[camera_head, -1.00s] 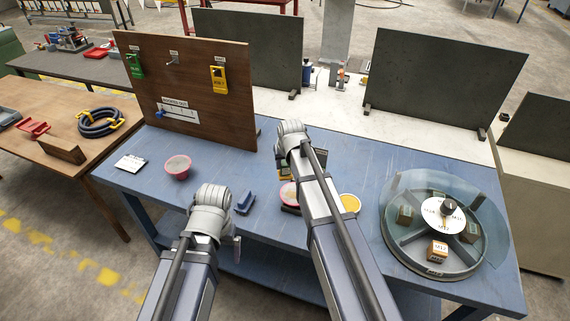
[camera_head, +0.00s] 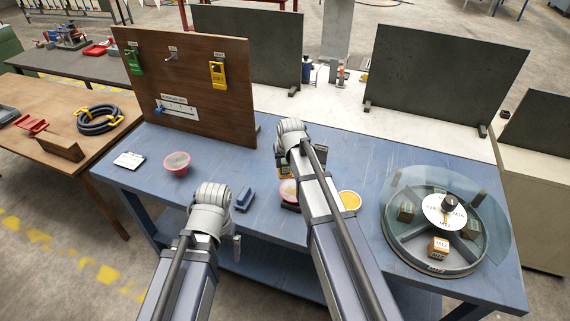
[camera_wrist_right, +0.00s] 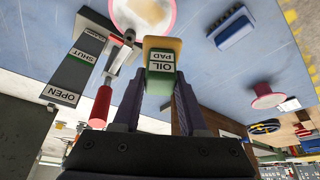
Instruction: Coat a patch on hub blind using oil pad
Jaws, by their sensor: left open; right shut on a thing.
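In the right wrist view my right gripper (camera_wrist_right: 158,105) is shut on the oil pad (camera_wrist_right: 163,60), a yellow and green block labelled "OIL PAD". A pale round disc with a pinkish face (camera_wrist_right: 143,12) lies just beyond the pad at the picture's top edge. It may be the hub blind, but I cannot tell for sure. A pink round face (camera_head: 288,191) shows in the head view beside my right forearm, partly hidden by it. I cannot see pad and disc touching. My left gripper (camera_head: 212,212) is over the table's front edge, its fingers mostly hidden by my wrist, open.
A lever with a red handle (camera_wrist_right: 101,106) and an OPEN/SHUT plate (camera_wrist_right: 75,65) is close beside my right gripper.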

